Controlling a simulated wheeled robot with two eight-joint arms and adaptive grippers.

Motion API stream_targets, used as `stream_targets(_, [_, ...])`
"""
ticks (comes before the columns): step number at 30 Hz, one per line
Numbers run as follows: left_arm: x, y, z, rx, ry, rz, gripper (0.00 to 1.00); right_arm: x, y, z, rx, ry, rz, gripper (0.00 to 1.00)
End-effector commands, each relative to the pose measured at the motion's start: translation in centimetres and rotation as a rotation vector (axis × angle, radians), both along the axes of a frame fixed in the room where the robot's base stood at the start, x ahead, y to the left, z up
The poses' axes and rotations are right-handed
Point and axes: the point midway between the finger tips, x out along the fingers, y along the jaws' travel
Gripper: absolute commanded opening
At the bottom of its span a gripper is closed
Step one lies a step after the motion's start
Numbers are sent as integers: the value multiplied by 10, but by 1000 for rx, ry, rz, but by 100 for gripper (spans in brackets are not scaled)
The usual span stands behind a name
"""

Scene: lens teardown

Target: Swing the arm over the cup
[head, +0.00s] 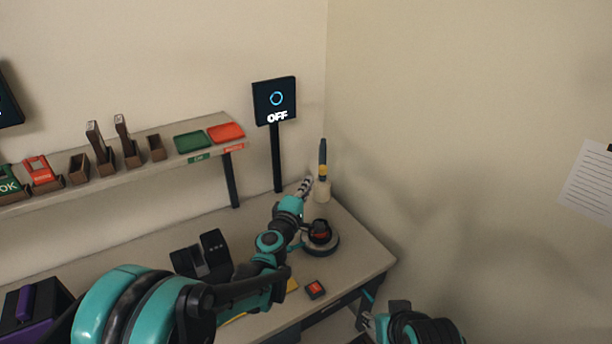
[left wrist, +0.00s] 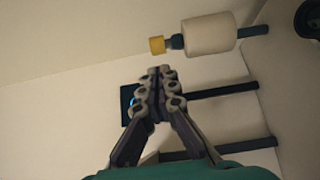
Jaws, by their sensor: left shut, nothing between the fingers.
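My left gripper (head: 305,185) is shut and empty, raised over the bench's back right corner; its closed fingers also show in the left wrist view (left wrist: 160,72). Close by on the right stands an upright tool with a cream cylinder (head: 322,191), a yellow band and a dark top. The left wrist view shows the cream cylinder (left wrist: 208,34) sideways, apart from the fingertips. A dark, round cup-like piece (head: 320,232) with a red mark sits on a round base below my left wrist. I cannot tell which piece is the swinging arm.
A display reading OFF (head: 274,100) stands on a pole behind the bench (head: 365,258). A shelf (head: 215,127) holds green (head: 191,141) and red (head: 226,132) trays and several holders. A red button box (head: 315,289) lies near the front edge. A black stand (head: 203,258) is left of my forearm.

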Motion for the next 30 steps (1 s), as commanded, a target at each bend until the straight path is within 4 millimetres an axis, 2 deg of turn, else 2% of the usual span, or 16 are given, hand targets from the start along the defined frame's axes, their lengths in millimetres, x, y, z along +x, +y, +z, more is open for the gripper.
stream_targets(3, [-23,-11,2,0,0,-2,0,0,0,7,0,0,0,40])
stream_targets(9, [-44,-19,0,0,0,1,0,0,0,10,0,0,0,40])
stream_targets(26, [-48,-20,0,2,-1,3,0,0,0,10,0,0,0,40])
stream_targets(30, [-55,-17,11,55,-21,-16,0,0,0,10,0,0,0,40])
